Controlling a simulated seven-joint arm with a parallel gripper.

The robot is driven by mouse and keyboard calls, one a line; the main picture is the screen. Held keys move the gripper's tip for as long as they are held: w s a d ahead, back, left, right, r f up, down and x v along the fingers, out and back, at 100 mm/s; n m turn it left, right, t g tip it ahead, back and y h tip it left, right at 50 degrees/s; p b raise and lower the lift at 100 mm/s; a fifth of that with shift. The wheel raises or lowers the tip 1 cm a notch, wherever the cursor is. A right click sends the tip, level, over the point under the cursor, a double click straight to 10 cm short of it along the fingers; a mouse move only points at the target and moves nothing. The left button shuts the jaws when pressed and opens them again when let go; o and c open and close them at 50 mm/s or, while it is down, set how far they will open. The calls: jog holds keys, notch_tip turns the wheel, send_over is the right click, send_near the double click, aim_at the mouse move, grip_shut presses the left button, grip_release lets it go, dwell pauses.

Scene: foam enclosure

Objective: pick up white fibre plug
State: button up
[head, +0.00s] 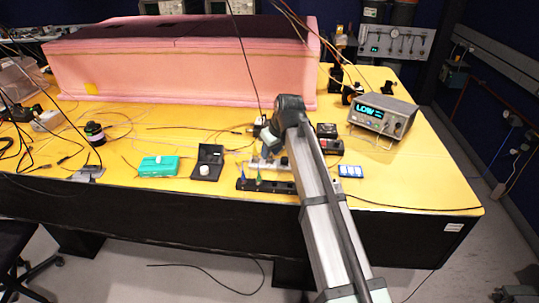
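My arm reaches in from the lower right, and my gripper (265,148) is at its far end, low over the middle of the table. The fingers are small and partly hidden, so I cannot see whether they are open or hold anything. I cannot make out a white fibre plug for certain. A small white round piece (204,169) sits at the front of an open black case (208,157), left of my gripper. A black connector strip (280,187) with blue and green plugs (258,180) lies in front of my gripper, and a pale strip (250,167) lies just behind it.
A green box (158,166) stands to the left. A dark box with a red part (331,146), a blue-and-white block (350,171) and a display meter (382,115) are on the right. A pink foam enclosure (180,75) spans the back. Loose cables cross the yellow table (420,180).

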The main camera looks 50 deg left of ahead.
grip_shut()
jog(key=shift+r, duration=0.1)
notch_tip(320, 180, up, 9)
jog(key=s+d+f+n+g, duration=0.2)
jog(key=s+d+n, duration=0.3)
jog(key=d, duration=0.4)
jog(key=shift+s+d+f+n+h, duration=0.25)
jog(key=shift+d+f+n+h, duration=0.05)
jog(key=shift+d+n, duration=0.1)
dwell(0.4)
